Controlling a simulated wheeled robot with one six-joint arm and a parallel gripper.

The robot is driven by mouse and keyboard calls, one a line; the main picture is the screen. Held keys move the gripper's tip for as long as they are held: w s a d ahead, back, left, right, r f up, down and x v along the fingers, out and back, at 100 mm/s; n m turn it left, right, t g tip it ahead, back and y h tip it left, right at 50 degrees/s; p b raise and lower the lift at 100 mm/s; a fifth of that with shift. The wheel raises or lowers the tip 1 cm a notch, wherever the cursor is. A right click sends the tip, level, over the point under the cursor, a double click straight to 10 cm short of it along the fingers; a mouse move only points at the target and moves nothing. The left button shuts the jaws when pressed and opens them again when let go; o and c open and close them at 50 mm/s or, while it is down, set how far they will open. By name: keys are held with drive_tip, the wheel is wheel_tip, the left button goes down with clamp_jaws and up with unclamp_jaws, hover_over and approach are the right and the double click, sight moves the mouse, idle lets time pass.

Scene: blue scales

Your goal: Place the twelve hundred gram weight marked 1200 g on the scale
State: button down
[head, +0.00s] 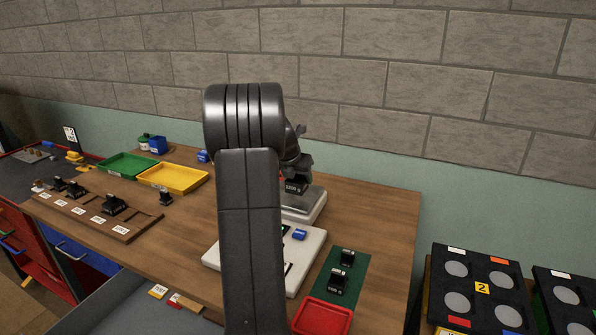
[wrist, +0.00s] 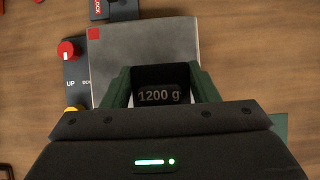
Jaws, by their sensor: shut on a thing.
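The black weight marked 1200 g (wrist: 160,97) is between the two dark green fingers of my gripper (wrist: 160,82), which is shut on it. In the head view the weight (head: 296,188) is under my gripper (head: 297,172), at the pan of the scale (head: 312,206). In the wrist view the grey scale pan (wrist: 140,45) lies below and around the weight. I cannot tell whether the weight's base touches the pan. My own arm covers the left part of the scale in the head view.
A wooden rack (head: 125,227) with black weights stands at the left. Behind it are a green tray (head: 127,161) and a yellow tray (head: 172,172). A white board (head: 309,262), a green mat (head: 357,278) with two black weights and a red tray (head: 323,317) lie in front.

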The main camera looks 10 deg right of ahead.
sight(298, 185)
drive_tip(key=shift+f, duration=1.4)
drive_tip(key=shift+f, duration=0.1)
drive_tip(key=c, duration=0.5)
unclamp_jaws()
drive_tip(key=shift+f, duration=0.2)
drive_tip(key=shift+s+a+r, duration=0.1)
drive_tip(key=shift+r, duration=0.3)
drive_tip(key=v, duration=1.1)
drive_tip(key=shift+s+a+r, duration=0.1)
drive_tip(key=shift+s+r, duration=0.05)
drive_tip(key=shift+s, duration=0.05)
